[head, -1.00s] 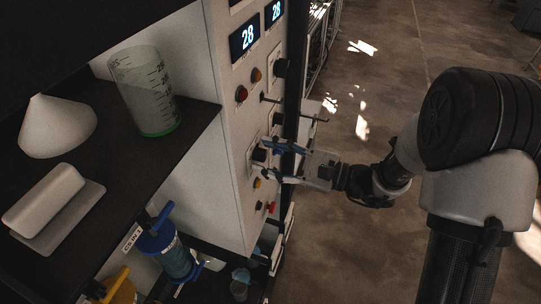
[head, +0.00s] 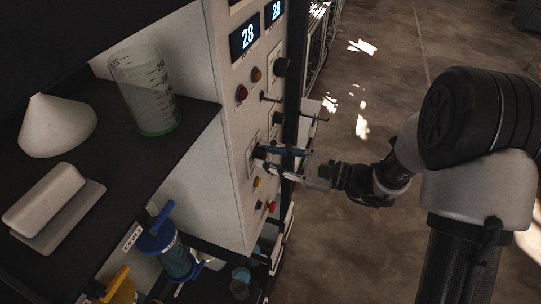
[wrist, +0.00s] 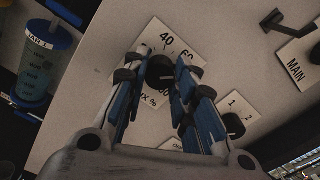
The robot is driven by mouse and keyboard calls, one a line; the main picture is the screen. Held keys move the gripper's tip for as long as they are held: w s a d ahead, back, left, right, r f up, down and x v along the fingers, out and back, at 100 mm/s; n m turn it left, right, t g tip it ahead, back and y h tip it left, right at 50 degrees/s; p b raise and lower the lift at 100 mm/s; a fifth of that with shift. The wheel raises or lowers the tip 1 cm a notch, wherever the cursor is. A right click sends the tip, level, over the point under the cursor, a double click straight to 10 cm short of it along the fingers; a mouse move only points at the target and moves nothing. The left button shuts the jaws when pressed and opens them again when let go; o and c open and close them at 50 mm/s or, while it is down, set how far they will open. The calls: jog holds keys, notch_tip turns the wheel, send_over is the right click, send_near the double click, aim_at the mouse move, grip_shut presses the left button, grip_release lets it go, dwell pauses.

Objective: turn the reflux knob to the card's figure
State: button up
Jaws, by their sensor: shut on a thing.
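The reflux knob (wrist: 159,72) is a round black knob on a white dial plate (wrist: 151,40) in the wrist view. The plate shows 40, 60 and part of "UX %"; other marks are partly covered. My gripper (wrist: 162,64) has its blue-and-black fingers on either side of the knob and is shut on it. In the head view my gripper (head: 263,158) reaches from the right to the white panel (head: 228,150), its fingertips at the panel face. The knob's pointer setting is too dark to read. I cannot make out a card with a figure.
Two displays on the panel (head: 244,37) read 28. Coloured buttons (head: 242,93), small levers and a MAIN handle (wrist: 280,22) surround the knob; a smaller knob (wrist: 233,125) is close by. A shelf at left holds a beaker (head: 146,90). Open floor lies right.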

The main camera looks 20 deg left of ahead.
jog(key=shift+m, duration=0.3)
jog(key=m+p, duration=0.2)
jog(key=shift+r+m, duration=0.15)
jog(key=shift+m, duration=0.15)
jog(key=shift+m+p, duration=1.15)
jog(key=shift+m, duration=0.65)
jog(key=o, duration=1.1)
